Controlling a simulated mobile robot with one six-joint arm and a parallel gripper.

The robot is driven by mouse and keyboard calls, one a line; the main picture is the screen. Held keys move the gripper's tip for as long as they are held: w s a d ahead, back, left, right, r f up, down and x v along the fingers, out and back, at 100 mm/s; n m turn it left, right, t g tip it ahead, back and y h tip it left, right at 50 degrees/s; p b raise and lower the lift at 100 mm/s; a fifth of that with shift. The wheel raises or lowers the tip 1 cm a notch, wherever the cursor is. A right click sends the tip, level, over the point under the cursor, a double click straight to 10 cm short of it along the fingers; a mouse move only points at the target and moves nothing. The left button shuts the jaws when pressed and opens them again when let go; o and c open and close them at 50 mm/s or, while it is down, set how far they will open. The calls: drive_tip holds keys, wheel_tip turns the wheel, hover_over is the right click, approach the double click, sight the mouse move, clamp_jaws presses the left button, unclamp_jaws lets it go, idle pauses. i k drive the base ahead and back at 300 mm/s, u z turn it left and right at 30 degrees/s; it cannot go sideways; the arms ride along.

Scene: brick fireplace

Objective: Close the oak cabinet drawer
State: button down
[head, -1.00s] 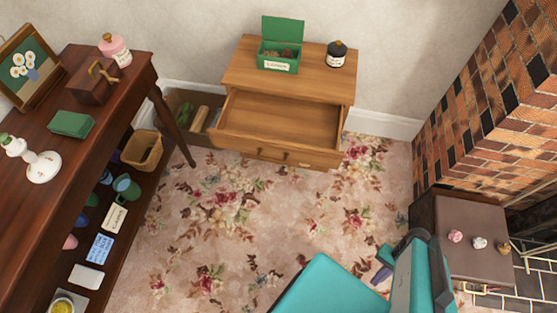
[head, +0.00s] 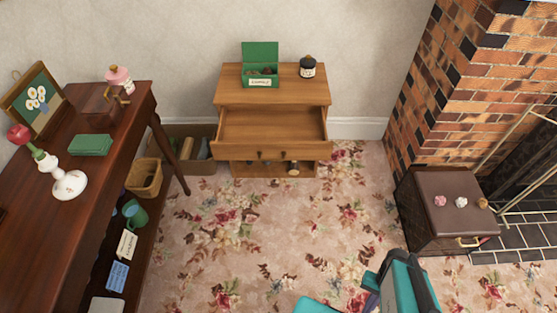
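The oak cabinet (head: 233,93) stands against the back wall in the head view. Its top drawer (head: 238,152) is pulled far out, and its inside looks empty. The drawer front has two dark knobs. Below it is an open shelf with a few small items, partly hidden by the drawer. Teal and dark parts of my arm show at the bottom right, well short of the cabinet. I cannot make out my gripper's fingertips.
A green box (head: 260,72) and a dark jar (head: 307,67) stand on the cabinet. A dark wooden table (head: 60,225) with ornaments is at left, a brown box (head: 455,222) by the brick fireplace at right. A storage bin (head: 204,163) sits left of the cabinet. Flowered carpet in front is clear.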

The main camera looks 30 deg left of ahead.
sight(262, 133)
drive_tip(key=k, duration=0.55)
drive_tip(key=u, duration=4.4)
drive_tip(key=i, duration=0.15)
drive_tip(key=z, duration=2.25)
drive_tip(key=i, duration=1)
drive_tip(key=u, duration=0.1)
